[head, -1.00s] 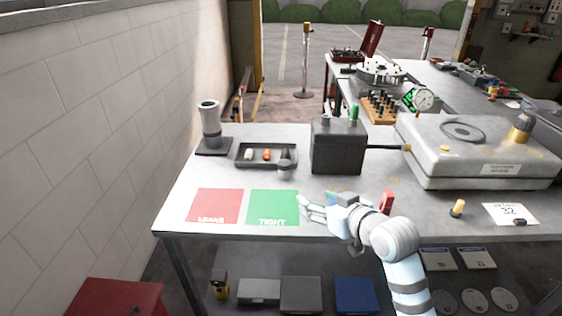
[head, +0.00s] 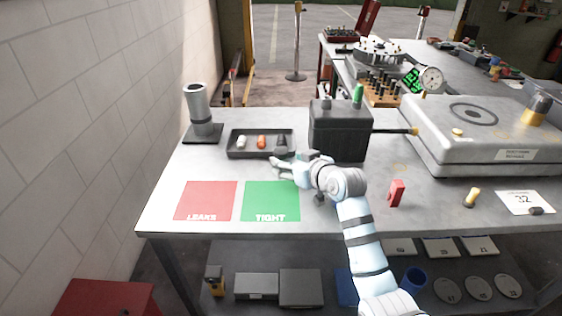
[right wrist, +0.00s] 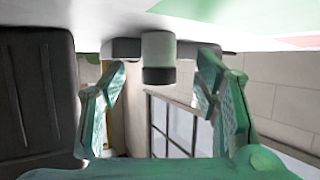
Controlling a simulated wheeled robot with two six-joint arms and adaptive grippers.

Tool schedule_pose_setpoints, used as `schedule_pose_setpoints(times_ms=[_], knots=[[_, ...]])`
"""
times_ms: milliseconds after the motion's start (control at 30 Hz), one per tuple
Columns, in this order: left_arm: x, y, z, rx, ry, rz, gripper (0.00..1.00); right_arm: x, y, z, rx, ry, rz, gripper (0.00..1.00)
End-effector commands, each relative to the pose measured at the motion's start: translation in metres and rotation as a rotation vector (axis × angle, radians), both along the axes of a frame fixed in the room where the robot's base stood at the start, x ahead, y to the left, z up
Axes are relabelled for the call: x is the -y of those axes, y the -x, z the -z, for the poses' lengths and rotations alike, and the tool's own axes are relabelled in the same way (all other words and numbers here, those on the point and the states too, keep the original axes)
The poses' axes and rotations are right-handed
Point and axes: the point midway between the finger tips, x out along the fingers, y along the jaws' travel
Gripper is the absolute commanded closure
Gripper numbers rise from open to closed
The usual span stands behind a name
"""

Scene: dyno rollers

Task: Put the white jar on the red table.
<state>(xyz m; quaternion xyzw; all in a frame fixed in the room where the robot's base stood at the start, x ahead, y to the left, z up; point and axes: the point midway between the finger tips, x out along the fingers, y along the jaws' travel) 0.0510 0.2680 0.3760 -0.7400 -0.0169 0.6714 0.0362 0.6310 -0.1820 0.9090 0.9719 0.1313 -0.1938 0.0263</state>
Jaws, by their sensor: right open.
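A pale jar with a dark lid (head: 282,143) stands at the right end of the dark tray (head: 236,156). In the right wrist view, which is upside down, a pale greenish jar with a dark end (right wrist: 158,56) shows between my fingers, beyond their tips, not gripped. A small white piece (head: 241,142) lies at the tray's left. My right gripper (head: 276,167) is open and empty, just in front of the tray's right end. A red square marked LEAKS (head: 206,201) lies on the grey table. My left gripper is out of view.
A green TIGHT square (head: 270,201) adjoins the red one; both are bare. A dark box (head: 340,130) stands right of the tray. A grey cylinder on a black base (head: 199,108) stands at the back left. A red cabinet (head: 106,297) is at the lower left.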

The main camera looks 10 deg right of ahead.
Motion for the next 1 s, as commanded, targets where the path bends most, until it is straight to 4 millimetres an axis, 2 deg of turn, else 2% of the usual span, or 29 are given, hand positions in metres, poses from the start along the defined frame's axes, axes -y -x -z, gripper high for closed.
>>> schedule_pose_setpoints(times_ms=[100, 200, 400, 700, 733, 1000], knots=[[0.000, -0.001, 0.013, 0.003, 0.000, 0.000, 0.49, -0.004, -0.023, 0.011, -0.002, -0.002, 0.000, 0.44], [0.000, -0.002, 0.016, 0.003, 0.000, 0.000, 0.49, -0.008, -0.033, 0.014, -0.001, -0.002, 0.000, 0.44], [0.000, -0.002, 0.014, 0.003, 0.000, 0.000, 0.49, -0.007, -0.033, 0.013, 0.000, -0.001, 0.000, 0.45], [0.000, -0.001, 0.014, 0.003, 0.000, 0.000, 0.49, -0.007, -0.033, 0.013, 0.000, -0.001, 0.000, 0.93], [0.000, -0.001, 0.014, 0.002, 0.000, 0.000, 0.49, -0.007, -0.033, 0.013, 0.000, -0.001, 0.000, 0.96], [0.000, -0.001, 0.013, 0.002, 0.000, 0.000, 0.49, -0.007, -0.033, 0.010, 0.000, -0.001, 0.000, 0.97]])
